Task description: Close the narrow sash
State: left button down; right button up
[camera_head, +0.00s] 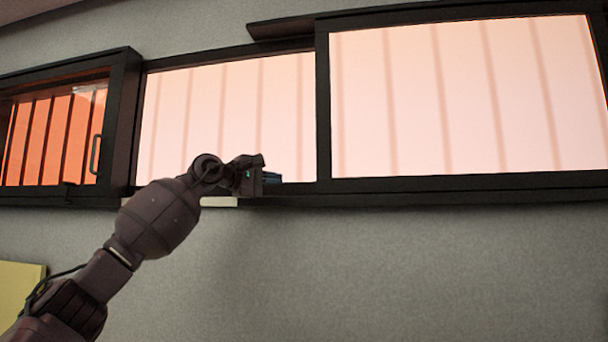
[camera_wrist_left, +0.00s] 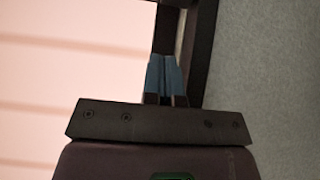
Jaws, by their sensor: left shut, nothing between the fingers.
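The window has a dark frame. Its narrow sash (camera_head: 131,120) looks to be the dark-framed section at the far left, with a thin upright handle (camera_head: 96,154) and vivid orange slats behind it. A pale middle pane (camera_head: 230,110) lies between it and the wide right section (camera_head: 323,110). My left gripper (camera_head: 273,179) is shut and empty, its blue fingers pointing right at the bottom of the middle pane, well right of the handle. In the left wrist view the shut fingers (camera_wrist_left: 167,75) are beside the dark frame (camera_wrist_left: 205,45); contact cannot be told. My right gripper is out of view.
The dark bottom rail (camera_head: 450,188) runs under the panes, with a pale strip (camera_head: 219,202) below it behind my wrist. The grey wall (camera_head: 400,270) below is bare. A yellow panel (camera_head: 18,285) is at the lower left.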

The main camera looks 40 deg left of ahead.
aim_at(317, 181)
pick_arm(q)
jog(key=w+d+p, duration=0.2)
jog(key=w+d, duration=0.2)
jog(key=w, duration=0.2)
jog(key=shift+w+d, duration=0.3)
jog(key=shift+w, duration=0.1)
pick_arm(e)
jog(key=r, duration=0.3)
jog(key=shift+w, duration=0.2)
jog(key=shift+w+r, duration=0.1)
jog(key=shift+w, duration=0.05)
